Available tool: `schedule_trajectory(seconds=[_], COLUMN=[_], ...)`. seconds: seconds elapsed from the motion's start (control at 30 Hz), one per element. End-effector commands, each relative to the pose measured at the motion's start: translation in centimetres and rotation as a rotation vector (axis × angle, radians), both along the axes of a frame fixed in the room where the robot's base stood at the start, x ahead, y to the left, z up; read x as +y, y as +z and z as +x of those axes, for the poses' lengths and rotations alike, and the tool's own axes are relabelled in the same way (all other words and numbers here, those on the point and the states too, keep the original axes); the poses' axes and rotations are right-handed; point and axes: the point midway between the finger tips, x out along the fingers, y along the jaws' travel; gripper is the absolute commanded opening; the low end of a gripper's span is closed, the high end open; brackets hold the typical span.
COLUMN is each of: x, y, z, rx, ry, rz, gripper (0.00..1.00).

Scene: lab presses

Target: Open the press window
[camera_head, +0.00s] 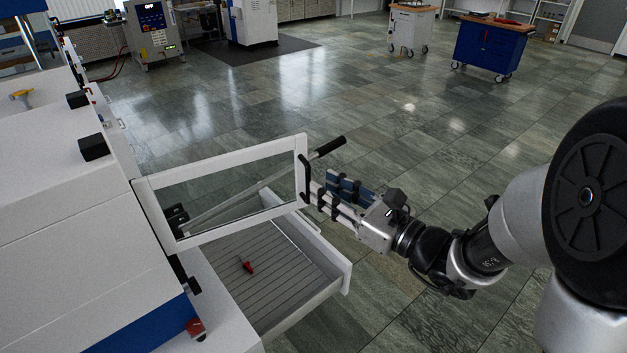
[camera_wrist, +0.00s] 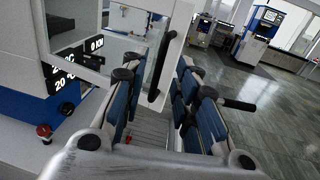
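The press window (camera_head: 222,158) is a white-framed clear pane on the white press (camera_head: 70,210). It stands swung out from the press front, over an open drawer. Its black bar handle (camera_head: 304,179) is on the free right edge of the frame. My gripper (camera_head: 318,190) is at this handle, reaching in from the right. In the wrist view, the handle (camera_wrist: 162,70) shows between the two blue-padded fingers of my gripper (camera_wrist: 160,75), with gaps on both sides. The gripper is open and holds nothing. Whether a finger touches the frame cannot be told.
The pulled-out drawer (camera_head: 325,255) below the window has a ribbed floor with a small red object (camera_head: 248,266) in it. A metal lever with a black grip (camera_head: 330,147) sticks out behind the window. A red knob (camera_head: 195,328) sits low on the press. Open floor lies beyond.

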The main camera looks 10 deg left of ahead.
Motion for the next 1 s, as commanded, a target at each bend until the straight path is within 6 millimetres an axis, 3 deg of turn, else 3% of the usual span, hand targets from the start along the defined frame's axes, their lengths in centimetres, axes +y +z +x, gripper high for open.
schedule_trajectory(seconds=[0.13,0.37,0.9,1.0], x=[-2.8,-5.0,-5.2,-4.5], y=[0.0,0.0,0.0,0.2], z=[-1.7,-3.2,-3.5,-4.4], rx=[0.000,-0.001,-0.001,-0.017], ry=[-0.007,-0.003,0.001,0.036], rz=[0.000,-0.001,-0.001,-0.031], gripper=[0.28,0.28,0.28,0.28])
